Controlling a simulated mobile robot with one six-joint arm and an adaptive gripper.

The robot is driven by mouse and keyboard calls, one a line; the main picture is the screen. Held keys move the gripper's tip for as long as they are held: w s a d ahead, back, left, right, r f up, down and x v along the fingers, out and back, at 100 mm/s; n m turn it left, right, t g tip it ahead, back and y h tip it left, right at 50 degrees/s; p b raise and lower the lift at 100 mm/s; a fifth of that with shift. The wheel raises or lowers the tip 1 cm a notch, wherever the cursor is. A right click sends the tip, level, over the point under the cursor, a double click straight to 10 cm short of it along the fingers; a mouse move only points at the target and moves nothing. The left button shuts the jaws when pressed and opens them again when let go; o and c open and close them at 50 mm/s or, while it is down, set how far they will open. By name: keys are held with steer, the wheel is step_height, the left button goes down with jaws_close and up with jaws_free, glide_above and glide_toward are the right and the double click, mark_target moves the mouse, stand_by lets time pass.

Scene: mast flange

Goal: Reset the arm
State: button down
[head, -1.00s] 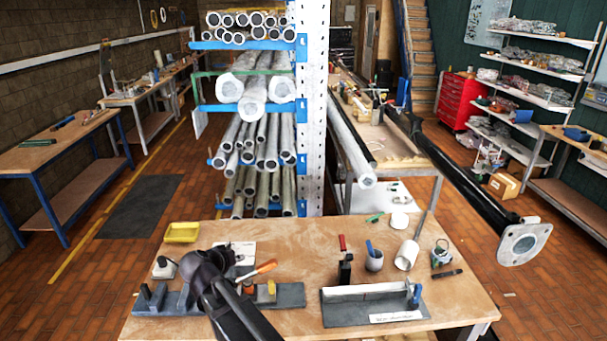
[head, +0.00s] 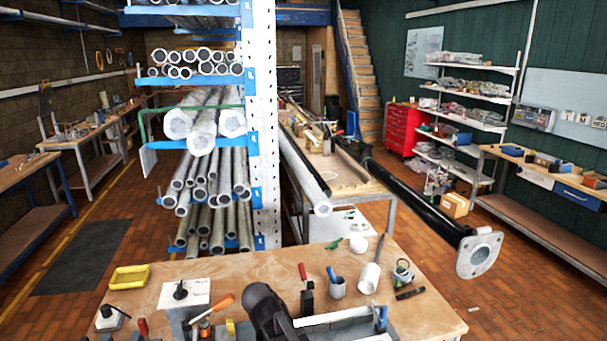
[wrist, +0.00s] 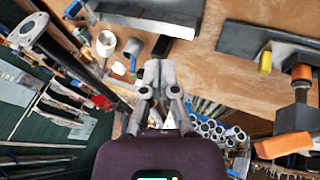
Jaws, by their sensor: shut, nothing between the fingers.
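My gripper (wrist: 160,68) shows in the wrist view, its two grey fingers together and nothing between them. It is above the wooden workbench (wrist: 200,60), and the height is hard to judge. In the head view only a dark part of my arm (head: 268,310) shows at the bottom middle; the gripper is not clear there. The black mast (head: 420,200) with its pale square flange (head: 480,254) juts out right of the bench, apart from my arm. The flange also shows in the wrist view (wrist: 28,30).
On the bench (head: 225,268) stand a yellow tray (head: 130,277), an orange-handled tool (head: 212,307), a grey cup (head: 337,288), a white cylinder (head: 369,278) and a green-topped jar (head: 402,274). A pipe rack with a white upright (head: 262,130) stands behind.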

steer(key=s+d+f+m+g+y+b, duration=0.1)
steer(key=s+d+f, duration=0.4)
steer(key=d, duration=0.5)
steer(key=s+d+f+m+g+y+b, duration=0.1)
steer(key=s+d+f+b, duration=0.4)
steer(key=d, duration=0.6)
steer(key=g+y+b, duration=0.1)
steer(key=g, duration=0.1)
steer(key=shift+d+m+g+y, duration=0.3)
steer(key=shift+g+y, duration=0.1)
